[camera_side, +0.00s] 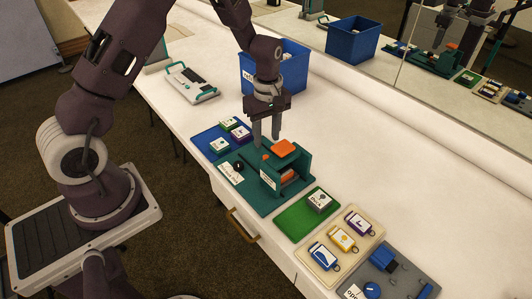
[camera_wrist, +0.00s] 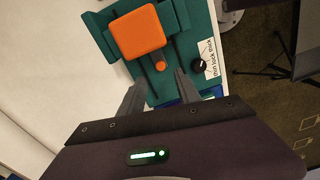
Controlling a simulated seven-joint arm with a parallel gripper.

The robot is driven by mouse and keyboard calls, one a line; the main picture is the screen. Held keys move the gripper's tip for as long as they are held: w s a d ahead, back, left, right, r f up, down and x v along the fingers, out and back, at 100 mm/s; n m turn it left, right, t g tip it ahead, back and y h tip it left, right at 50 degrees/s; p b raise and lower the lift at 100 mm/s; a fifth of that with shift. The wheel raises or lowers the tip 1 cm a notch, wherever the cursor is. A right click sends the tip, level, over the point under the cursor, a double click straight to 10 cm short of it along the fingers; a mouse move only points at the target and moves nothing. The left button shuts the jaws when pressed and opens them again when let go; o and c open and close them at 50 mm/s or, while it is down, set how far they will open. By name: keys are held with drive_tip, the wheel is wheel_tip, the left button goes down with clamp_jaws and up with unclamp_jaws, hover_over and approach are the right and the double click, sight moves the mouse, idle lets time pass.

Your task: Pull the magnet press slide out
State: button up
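The magnet press is a teal block (camera_side: 301,162) on a teal base, with an orange square plate (camera_side: 284,148) on top and an orange part visible inside its front opening. A small orange knob (camera_side: 265,157) stands beside the block; in the wrist view this knob (camera_wrist: 160,66) sits near dark slots in the base. My gripper (camera_side: 266,142) is above the base near the small knob.
A blue tray (camera_side: 205,135) with small boxes is left of the press. A green mat (camera_side: 292,222) with a box, a tan tray (camera_side: 318,262) with several tags and a grey tray (camera_side: 405,275) are right. A blue bin (camera_side: 295,78) and white device (camera_side: 192,84) stand behind.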

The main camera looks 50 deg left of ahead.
sight(266, 156)
wheel_tip(266, 156, down, 7)
drive_tip(key=shift+s+f, duration=0.1)
clamp_jaws()
idle(1.5)
